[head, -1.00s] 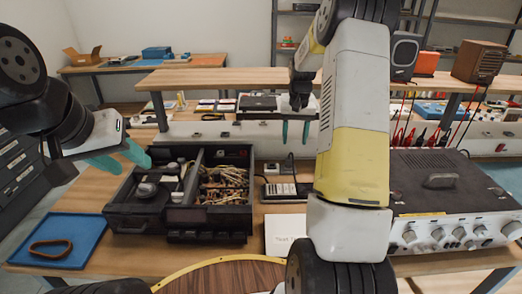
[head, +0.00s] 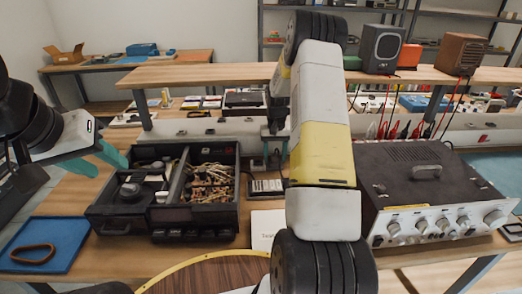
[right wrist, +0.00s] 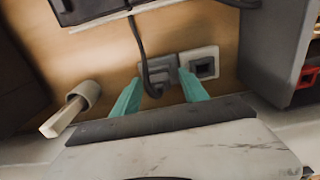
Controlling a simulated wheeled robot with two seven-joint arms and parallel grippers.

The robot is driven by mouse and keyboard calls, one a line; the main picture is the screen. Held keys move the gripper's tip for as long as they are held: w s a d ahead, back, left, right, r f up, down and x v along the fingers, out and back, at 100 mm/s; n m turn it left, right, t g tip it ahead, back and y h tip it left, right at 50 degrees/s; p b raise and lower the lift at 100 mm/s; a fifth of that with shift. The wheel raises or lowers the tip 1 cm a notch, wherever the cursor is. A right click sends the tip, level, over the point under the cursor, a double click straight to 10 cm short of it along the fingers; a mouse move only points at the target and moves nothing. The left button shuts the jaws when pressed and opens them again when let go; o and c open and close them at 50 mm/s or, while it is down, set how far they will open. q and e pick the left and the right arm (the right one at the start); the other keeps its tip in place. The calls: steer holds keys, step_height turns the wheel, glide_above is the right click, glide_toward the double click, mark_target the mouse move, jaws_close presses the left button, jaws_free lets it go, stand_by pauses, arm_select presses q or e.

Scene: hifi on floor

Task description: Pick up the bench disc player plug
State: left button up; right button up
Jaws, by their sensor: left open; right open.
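A grey plug (right wrist: 157,74) with a black cable shows in the right wrist view, beside a pale square socket (right wrist: 202,64) on the wooden surface. My right gripper (right wrist: 160,84) is open, with its green fingertips on either side of the plug's near end; I cannot tell whether they touch it. In the head view my right gripper (head: 275,148) hangs at the back of the bench, behind a small keyed box, and my arm hides part of that area. My left gripper (head: 110,158) is open and empty at the left, above the bench.
An open black case (head: 170,222) full of parts stands left of the keyed box (head: 267,186). A silver-fronted amplifier (head: 430,226) stands at the right. A blue tray (head: 66,232) holds a belt. In the wrist view, a knobbed rod (right wrist: 72,108) lies left of the fingers.

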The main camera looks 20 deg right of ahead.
mark_target(275, 155)
jaws_close()
steer(key=shift+r, duration=0.15)
steer(key=shift+r, duration=0.65)
step_height(275, 155, up, 2)
steer(key=shift+r, duration=0.2)
steer(key=s+a, duration=0.3)
steer(key=s, duration=0.1)
steer(key=s+a, duration=0.2)
steer(key=s, duration=0.2)
steer(key=s+a+r, duration=0.1)
steer(key=s+a, duration=0.2)
steer(key=s, duration=0.1)
steer(key=shift+s+a, duration=0.35)
steer(key=shift+s, duration=0.05)
steer(key=w+d+r, duration=0.2)
steer(key=w+r, duration=0.1)
steer(key=w, duration=1.1)
steer(key=shift+w+d+f, duration=0.1)
steer(key=shift+f, duration=1.15)
steer(key=shift+w+d+f, duration=0.1)
steer(key=shift+f, duration=1.15)
